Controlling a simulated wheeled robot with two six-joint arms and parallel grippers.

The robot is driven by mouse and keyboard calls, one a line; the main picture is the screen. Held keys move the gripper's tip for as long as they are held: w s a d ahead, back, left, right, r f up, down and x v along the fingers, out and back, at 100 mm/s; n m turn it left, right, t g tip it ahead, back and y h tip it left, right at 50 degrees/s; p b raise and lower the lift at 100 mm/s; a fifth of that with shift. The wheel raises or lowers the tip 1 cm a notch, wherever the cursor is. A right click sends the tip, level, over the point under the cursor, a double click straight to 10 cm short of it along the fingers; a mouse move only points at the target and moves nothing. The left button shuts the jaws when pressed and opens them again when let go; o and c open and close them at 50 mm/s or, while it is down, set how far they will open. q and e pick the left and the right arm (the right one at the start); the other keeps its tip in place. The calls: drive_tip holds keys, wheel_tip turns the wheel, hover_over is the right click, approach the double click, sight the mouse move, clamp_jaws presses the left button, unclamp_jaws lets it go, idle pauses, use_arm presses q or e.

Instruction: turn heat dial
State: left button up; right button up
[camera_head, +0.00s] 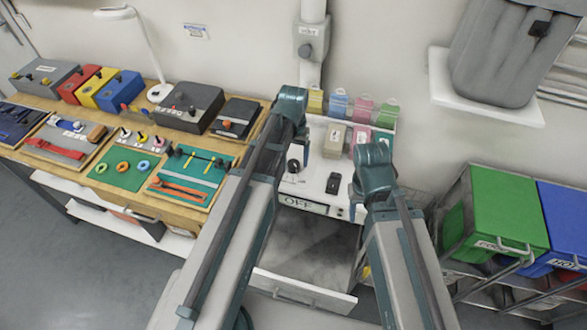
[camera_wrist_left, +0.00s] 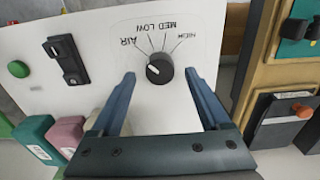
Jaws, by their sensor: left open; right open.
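The heat dial (camera_wrist_left: 159,68) is a round black knob with a white pointer mark on a white panel (camera_wrist_left: 105,100). Labels AIR, LOW, MED and HIGH are printed around it. The pointer faces the AIR side. My left gripper (camera_wrist_left: 160,76) is open, with one finger on each side of the dial; I cannot tell if either touches it. In the head view the dial (camera_head: 294,165) shows beside my left arm, which hides part of the panel. My right arm stands right of the panel; its gripper fingers are hidden.
A black switch (camera_wrist_left: 68,60) and a green button (camera_wrist_left: 18,69) share the panel. Coloured bins (camera_head: 361,111) stand behind it. A wooden bench (camera_head: 170,210) with tools and boxes is at left. Green (camera_head: 505,215) and blue (camera_head: 565,220) bins stand at right. An open drawer (camera_head: 300,290) is below.

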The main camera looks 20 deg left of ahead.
use_arm(q)
wheel_tip(320, 180, down, 2)
drive_tip(key=shift+f+b, duration=0.1)
drive_tip(key=shift+b, duration=0.5)
use_arm(e)
wheel_tip(320, 180, down, 2)
drive_tip(key=shift+f, duration=0.1)
use_arm(q)
clamp_jaws()
drive_tip(key=shift+m, duration=3)
